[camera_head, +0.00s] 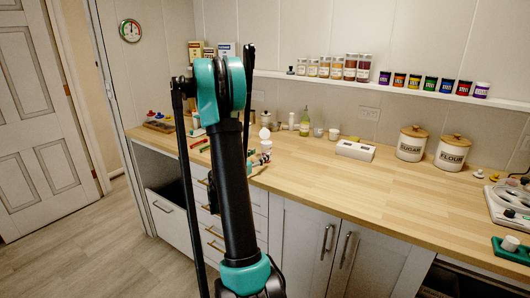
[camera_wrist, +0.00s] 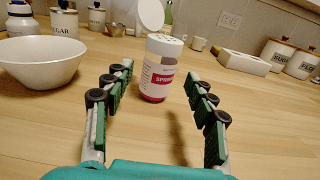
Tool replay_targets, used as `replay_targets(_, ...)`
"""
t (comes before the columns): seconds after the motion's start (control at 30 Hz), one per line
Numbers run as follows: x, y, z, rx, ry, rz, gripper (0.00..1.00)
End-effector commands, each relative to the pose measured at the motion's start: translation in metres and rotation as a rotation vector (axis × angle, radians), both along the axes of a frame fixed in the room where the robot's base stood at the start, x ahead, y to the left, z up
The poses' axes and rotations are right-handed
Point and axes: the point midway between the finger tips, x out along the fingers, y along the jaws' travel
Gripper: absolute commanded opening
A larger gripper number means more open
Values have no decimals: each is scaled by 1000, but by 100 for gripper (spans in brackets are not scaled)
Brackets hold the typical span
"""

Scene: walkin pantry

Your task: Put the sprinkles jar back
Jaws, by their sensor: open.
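The sprinkles jar (camera_wrist: 158,80) stands upright on the wooden counter in the wrist view. It has a white perforated lid and a white label with red lettering and a red lower band. My gripper (camera_wrist: 159,98) is open, with one green-padded finger to each side. The jar is just ahead, around the fingertips, and I see no finger touching it.
A wall shelf (camera_head: 430,96) holds spice jars (camera_head: 336,68) and several coloured jars (camera_head: 430,84). A white bowl (camera_wrist: 42,60) is left of the gripper. Sugar (camera_head: 411,144) and flour canisters (camera_head: 452,153) and a white box (camera_head: 355,150) stand further right. The counter's front middle is clear.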

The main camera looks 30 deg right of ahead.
Motion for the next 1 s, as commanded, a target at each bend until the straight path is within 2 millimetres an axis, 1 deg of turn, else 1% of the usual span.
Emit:
replay_targets(0.03,-2,7,0,0,0,2,56)
replay_targets(0.1,-5,13,0,0,0,1,56)
replay_targets(0.23,-8,19,0,0,0,0,56)
replay_targets(1.0,-9,20,0,0,0,-1,56)
